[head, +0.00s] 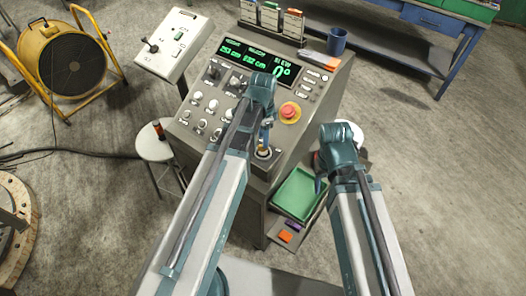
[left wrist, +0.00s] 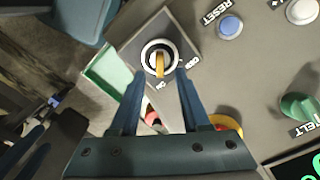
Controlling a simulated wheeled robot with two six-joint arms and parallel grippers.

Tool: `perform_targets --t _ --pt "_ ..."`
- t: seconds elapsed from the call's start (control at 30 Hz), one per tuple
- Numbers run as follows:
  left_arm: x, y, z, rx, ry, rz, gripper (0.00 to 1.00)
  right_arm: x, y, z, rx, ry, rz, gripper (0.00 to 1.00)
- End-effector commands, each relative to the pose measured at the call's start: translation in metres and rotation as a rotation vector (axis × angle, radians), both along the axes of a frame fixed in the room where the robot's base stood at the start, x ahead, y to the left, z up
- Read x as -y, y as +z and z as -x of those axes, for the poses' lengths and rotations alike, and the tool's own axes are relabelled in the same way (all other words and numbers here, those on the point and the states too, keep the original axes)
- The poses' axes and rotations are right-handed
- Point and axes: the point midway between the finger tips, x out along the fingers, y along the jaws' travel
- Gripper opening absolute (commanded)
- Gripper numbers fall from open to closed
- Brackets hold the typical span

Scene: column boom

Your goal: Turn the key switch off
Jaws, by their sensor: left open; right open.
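The key switch (left wrist: 147,55) is a round, light-rimmed lock on a dark square plate at the console's lower corner. Its yellow-brown key (left wrist: 159,65) stands in the middle, the bow seen edge-on and roughly upright in the left wrist view. Small labels sit beside and below it, too small to read surely. In the head view the key switch (head: 265,153) is partly hidden. My left gripper (left wrist: 157,78) is open just above the key, its fingertips on either side and apart from it. It also shows in the head view (head: 267,137). My right gripper (head: 319,184) hangs above the green tray.
A red stop button with a yellow ring (head: 290,112) stands close to my left gripper. A blue reset button (left wrist: 229,27) and a green knob (left wrist: 298,105) are on the same panel. The green tray (head: 297,205) lies low beside the console. A white stool (head: 152,146) stands left.

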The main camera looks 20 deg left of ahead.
Motion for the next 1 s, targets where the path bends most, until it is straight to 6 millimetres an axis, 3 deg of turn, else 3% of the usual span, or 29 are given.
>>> perform_targets --t 0.03,0.3,0.7,0.93,1.0 --pt "0.000 -0.015 0.000 0.000 0.000 0.000 0.47 0.000 -0.014 0.000 0.000 0.001 0.000 0.50" --pt "0.000 -0.045 0.000 0.000 0.000 0.000 0.47 0.000 -0.045 0.000 0.000 0.003 0.001 0.50" --pt "0.000 -0.048 0.000 0.000 0.000 0.000 0.47 0.000 -0.048 0.000 0.000 0.003 0.001 0.50" --pt "0.000 -0.048 0.000 0.000 0.000 0.000 0.05 0.000 -0.048 0.000 0.000 0.003 0.001 0.50" --pt "0.000 -0.048 0.000 0.000 0.000 0.000 0.00 0.000 -0.048 0.000 0.000 0.003 0.001 0.50"
